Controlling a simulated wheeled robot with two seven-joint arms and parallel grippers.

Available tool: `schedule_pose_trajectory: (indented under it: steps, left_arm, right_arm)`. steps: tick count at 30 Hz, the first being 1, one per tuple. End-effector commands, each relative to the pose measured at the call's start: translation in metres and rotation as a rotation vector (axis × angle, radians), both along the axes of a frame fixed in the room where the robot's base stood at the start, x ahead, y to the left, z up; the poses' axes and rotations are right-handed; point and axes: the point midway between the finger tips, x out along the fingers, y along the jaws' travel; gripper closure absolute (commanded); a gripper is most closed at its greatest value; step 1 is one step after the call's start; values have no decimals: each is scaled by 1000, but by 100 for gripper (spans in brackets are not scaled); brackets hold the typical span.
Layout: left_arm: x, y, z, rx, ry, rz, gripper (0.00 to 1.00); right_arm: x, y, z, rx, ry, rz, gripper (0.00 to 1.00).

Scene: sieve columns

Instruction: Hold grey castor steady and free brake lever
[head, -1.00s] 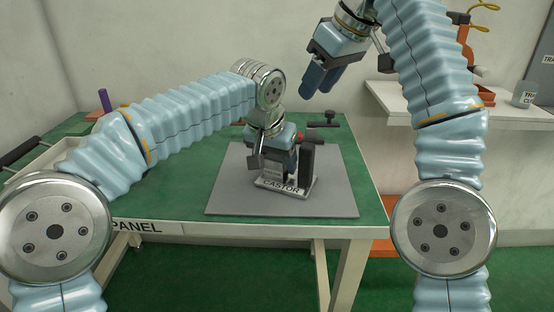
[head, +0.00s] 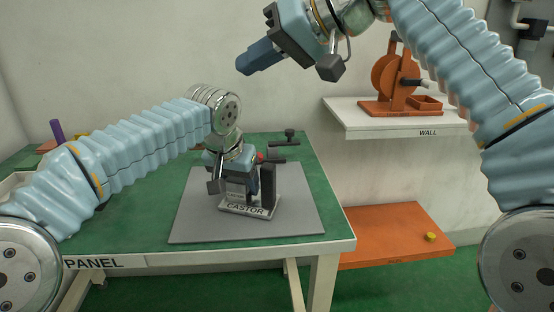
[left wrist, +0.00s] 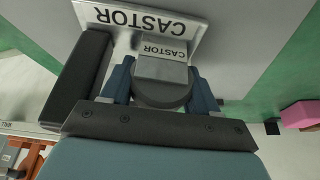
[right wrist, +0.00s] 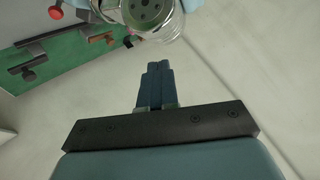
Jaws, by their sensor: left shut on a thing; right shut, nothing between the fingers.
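The grey castor (head: 237,190) stands on a pale base plate labelled CASTOR (head: 247,209). My left gripper (head: 238,183) is shut on it from above. In the left wrist view, the fingers (left wrist: 162,88) sit on either side of the castor's rounded grey body (left wrist: 163,68). A dark upright block (head: 269,183) stands beside it. A red knob (head: 260,156) and a dark bar (head: 276,160) show just behind; I cannot tell which part is the brake lever. My right gripper (head: 258,57) is shut and empty, high above the table, its fingers together in the right wrist view (right wrist: 155,85).
The fixture stands on a grey mat (head: 190,225) on the green table (head: 150,232). A black T-shaped handle (head: 290,135) is at the back. At right are a wall shelf (head: 345,115) with an orange reel (head: 392,75) and a lower orange shelf (head: 395,230).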

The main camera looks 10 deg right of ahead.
Motion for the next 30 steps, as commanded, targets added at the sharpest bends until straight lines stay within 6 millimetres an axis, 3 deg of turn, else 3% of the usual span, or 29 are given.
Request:
schedule_pose_trajectory:
  steps: [3, 8, 12, 15, 21, 25, 30]
  left_arm:
    - [0, 0, 1, -1, -2, 0, 84]
    - [0, 0, 1, -1, -2, 0, 84]
    - [0, 0, 1, -1, -2, 0, 84]
    - [0, 0, 1, -1, -2, 0, 84]
    - [0, 0, 1, 0, -1, 0, 84]
    - [0, 0, 1, 0, -1, 0, 84]
    - [0, 0, 1, 0, -1, 0, 84]
  right_arm:
    - [27, -11, -53, 76, 162, 40, 100]
    - [54, -32, -125, 203, 353, 131, 100]
    - [73, -69, -184, 426, 500, 180, 100]
    - [83, -101, -214, 612, 558, 182, 100]
    - [94, -155, -248, 894, 578, 139, 100]
    - [96, -171, -256, 973, 570, 118, 100]
    - [97, -174, -257, 989, 567, 114, 100]
